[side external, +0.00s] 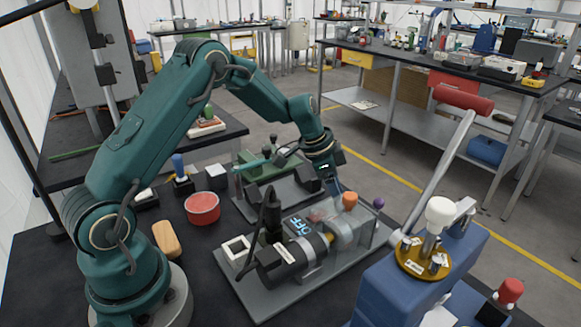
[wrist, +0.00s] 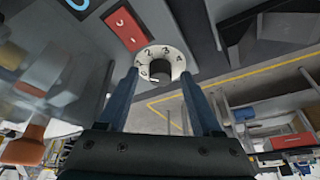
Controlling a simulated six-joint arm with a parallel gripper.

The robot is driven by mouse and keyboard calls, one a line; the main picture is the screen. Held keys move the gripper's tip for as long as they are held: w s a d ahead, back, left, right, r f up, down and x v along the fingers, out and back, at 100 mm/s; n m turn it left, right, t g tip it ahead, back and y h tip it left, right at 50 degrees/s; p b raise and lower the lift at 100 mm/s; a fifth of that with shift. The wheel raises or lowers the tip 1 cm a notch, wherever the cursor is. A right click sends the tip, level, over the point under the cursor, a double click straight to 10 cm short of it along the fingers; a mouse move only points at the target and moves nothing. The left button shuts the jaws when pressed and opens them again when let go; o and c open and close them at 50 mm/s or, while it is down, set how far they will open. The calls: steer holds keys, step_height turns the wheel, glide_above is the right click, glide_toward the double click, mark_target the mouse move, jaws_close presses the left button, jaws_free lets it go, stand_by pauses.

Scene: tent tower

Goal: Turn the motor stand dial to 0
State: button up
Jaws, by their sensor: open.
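The motor stand (side external: 300,287) sits on the dark bench in the side view, with a black and grey motor (side external: 285,262) and a blue lit "OFF" sign. The pointer's exact setting is too small to tell. My gripper (wrist: 159,76) is open, one blue finger on each side of the dial's lower part; I cannot tell whether they touch it. In the side view my gripper (side external: 336,183) is behind the stand, fingertips partly hidden.
A red panel (wrist: 126,27) is beside the dial. A blue machine (side external: 415,285) with a red-handled lever stands at right. A red round container (side external: 202,208) and green machine (side external: 265,165) are left.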

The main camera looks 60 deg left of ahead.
steer(key=shift+c, duration=0.3)
jaws_close()
steer(key=shift+n, duration=0.4)
steer(key=n+y, duration=0.1)
steer(key=n, duration=0.3)
steer(key=shift+d+r+t+y, duration=0.1)
steer(key=shift+d+t+y, duration=0.1)
steer(key=shift+t+y, duration=0.15)
steer(key=shift+d+n+y, duration=0.1)
steer(key=shift+n+y, duration=0.75)
steer(key=shift+n, duration=1.55)
steer(key=shift+o, duration=0.3)
jaws_free()
